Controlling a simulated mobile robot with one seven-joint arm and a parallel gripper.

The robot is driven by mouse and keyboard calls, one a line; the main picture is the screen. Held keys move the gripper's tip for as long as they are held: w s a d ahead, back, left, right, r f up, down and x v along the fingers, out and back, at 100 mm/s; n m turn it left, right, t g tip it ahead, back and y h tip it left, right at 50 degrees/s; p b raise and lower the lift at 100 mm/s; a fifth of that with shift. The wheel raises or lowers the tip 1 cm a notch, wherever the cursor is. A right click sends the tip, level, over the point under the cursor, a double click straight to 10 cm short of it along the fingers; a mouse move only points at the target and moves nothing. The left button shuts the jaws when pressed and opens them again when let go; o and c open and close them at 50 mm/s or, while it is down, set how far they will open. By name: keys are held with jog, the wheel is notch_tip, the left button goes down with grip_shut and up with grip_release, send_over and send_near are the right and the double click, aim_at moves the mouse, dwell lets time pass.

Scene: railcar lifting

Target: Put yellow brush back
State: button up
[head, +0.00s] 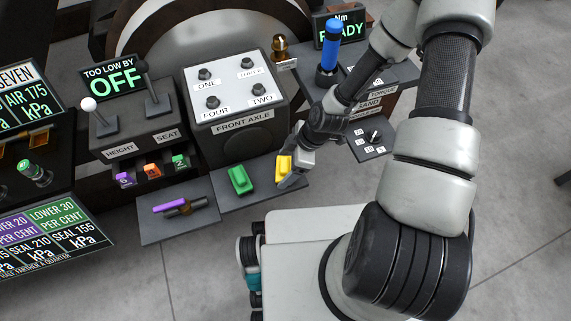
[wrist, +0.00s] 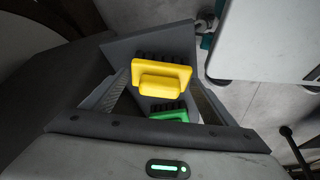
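The yellow brush (head: 283,165) is at the right part of the grey tray below the FRONT AXLE box, just right of the green brush. In the wrist view the yellow brush (wrist: 162,75) shows its raised handle, with dark bristles along its upper side. My gripper (head: 290,171) is down at the yellow brush and partly covers it. In the wrist view the gripper's fingers (wrist: 163,82) stand apart, one on each side of the brush. I cannot tell whether they touch it. The brush's underside and its contact with the tray are hidden.
The green brush (head: 240,180) is close by on the tray (head: 225,203). A purple-handled object (head: 178,206) lies on another tray to the left. The FRONT AXLE box (head: 236,103) rises behind. A blue-handled tool (head: 331,47) stands at the back right. Bare floor (head: 195,270) lies in front.

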jog(key=shift+o, duration=0.8)
jog(key=shift+r, duration=0.1)
jog(key=shift+r, duration=0.25)
jog(key=p+v, duration=0.4)
jog(key=v, duration=0.7)
jog(key=shift+d+r, duration=0.15)
jog(key=shift+r, duration=0.15)
